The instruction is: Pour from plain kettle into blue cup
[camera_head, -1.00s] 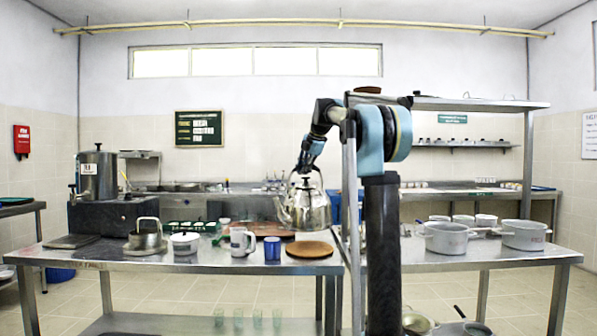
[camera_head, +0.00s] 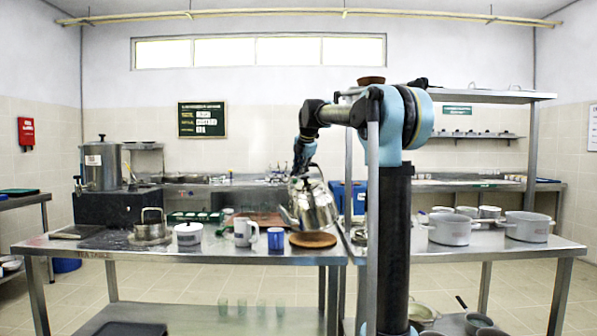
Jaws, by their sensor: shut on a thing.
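The plain kettle (camera_head: 316,207) is shiny metal and hangs in the air above a round wooden board. It is tilted, with its spout pointing left and down. My gripper (camera_head: 303,174) is shut on the kettle's top handle; the fingers are small and partly hidden there. The blue cup (camera_head: 276,239) stands upright on the metal table, left of the board. The spout tip is above the cup, near its right side, and apart from it. I cannot make out any liquid stream or the cup's inside.
A white mug (camera_head: 243,233), a white lidded pot (camera_head: 188,234) and a smaller metal kettle (camera_head: 151,228) stand left of the cup. The round wooden board (camera_head: 313,240) lies bare. A metal post (camera_head: 373,200) rises right of the kettle. Grey pots (camera_head: 450,229) stand further right.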

